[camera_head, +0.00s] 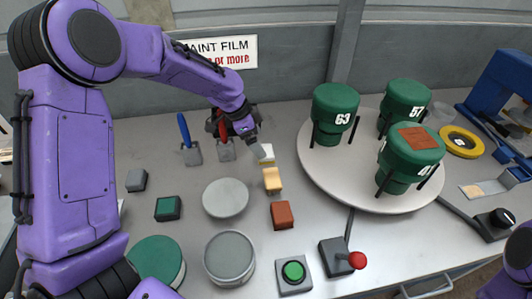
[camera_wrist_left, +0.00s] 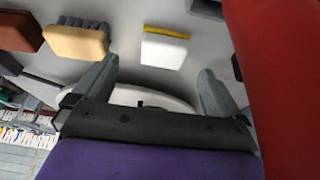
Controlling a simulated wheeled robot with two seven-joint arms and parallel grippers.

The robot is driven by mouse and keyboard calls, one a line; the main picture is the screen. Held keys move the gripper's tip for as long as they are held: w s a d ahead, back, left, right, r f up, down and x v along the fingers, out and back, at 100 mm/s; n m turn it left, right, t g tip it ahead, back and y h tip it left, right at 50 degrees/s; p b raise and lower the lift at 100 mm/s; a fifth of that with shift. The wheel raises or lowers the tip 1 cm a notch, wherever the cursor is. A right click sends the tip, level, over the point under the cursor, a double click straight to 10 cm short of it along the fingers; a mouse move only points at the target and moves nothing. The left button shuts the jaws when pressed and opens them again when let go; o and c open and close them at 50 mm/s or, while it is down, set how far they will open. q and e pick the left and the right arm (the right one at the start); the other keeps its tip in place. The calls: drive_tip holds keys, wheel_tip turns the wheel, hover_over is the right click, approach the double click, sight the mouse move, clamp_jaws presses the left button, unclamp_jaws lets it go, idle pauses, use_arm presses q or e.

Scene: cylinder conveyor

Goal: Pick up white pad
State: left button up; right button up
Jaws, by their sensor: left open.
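The white pad (camera_wrist_left: 163,51), a small white block with a yellow edge, lies on the table in the left wrist view. In the head view the white pad (camera_head: 267,153) is partly hidden by my left gripper (camera_head: 262,143), which reaches down beside it. In the wrist view my left gripper (camera_wrist_left: 155,80) is open, its two grey fingers apart. The pad lies beyond the fingertips, roughly between them across the picture, with nothing held. My right gripper is out of view; only part of that arm shows at the bottom right.
A tan brush (camera_head: 272,180) and a brown-red block (camera_head: 282,215) lie in front of the pad. A red handle (camera_wrist_left: 275,80) stands close beside the gripper. A blue-handled tool (camera_head: 185,131) stands left. The round turntable (camera_head: 315,172) with green cylinders is right.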

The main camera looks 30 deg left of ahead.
sight(266, 150)
use_arm(q)
drive_tip(key=x, duration=0.2)
drive_tip(key=p+x, duration=0.1)
drive_tip(key=x, duration=0.3)
drive_tip(key=shift+w, duration=0.4)
drive_tip(key=shift+r, duration=0.1)
drive_tip(key=c, duration=1.1)
